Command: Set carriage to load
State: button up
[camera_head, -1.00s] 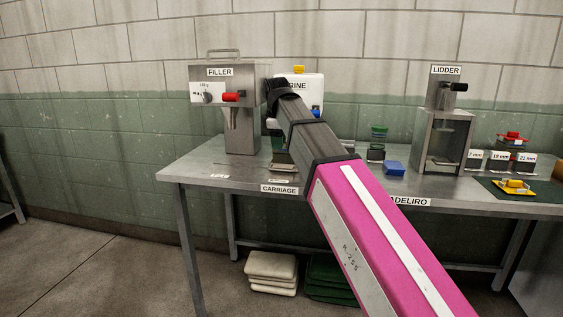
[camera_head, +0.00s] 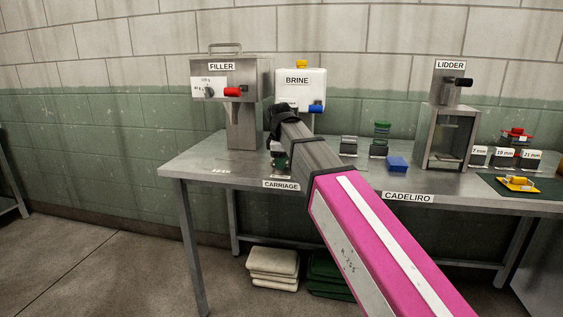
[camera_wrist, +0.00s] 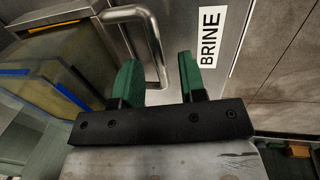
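The carriage is mostly hidden behind my arm in the head view, above the CARRIAGE label (camera_head: 281,185) on the table's front edge. In the wrist view a bent metal handle (camera_wrist: 160,60) stands on a metal surface. One leg of it shows between the two green fingers of my gripper (camera_wrist: 160,80). The fingers are apart; I cannot tell whether they touch the handle. A BRINE label (camera_wrist: 209,35) lies to the right of the fingers. In the head view a small, hard-to-read label (camera_head: 221,171) sits on the table at the left.
The filler (camera_head: 232,90) stands at the left of the table (camera_head: 195,165), with the white brine tank (camera_head: 303,86) beside it. A blue block (camera_head: 398,164), small stacks and the lidder (camera_head: 451,130) stand to the right. The table's left front is mostly clear.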

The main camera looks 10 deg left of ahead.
jog(key=shift+f, duration=0.15)
grip_shut()
jog(key=d, duration=1.6)
jog(key=s+d, duration=0.1)
jog(key=d, duration=0.7)
jog(key=shift+d, duration=0.2)
grip_release()
jog(key=shift+d, duration=0.1)
jog(key=shift+s+r, duration=0.1)
jog(key=shift+r, duration=0.25)
notch_tip(320, 180, up, 10)
jog(key=s, duration=0.2)
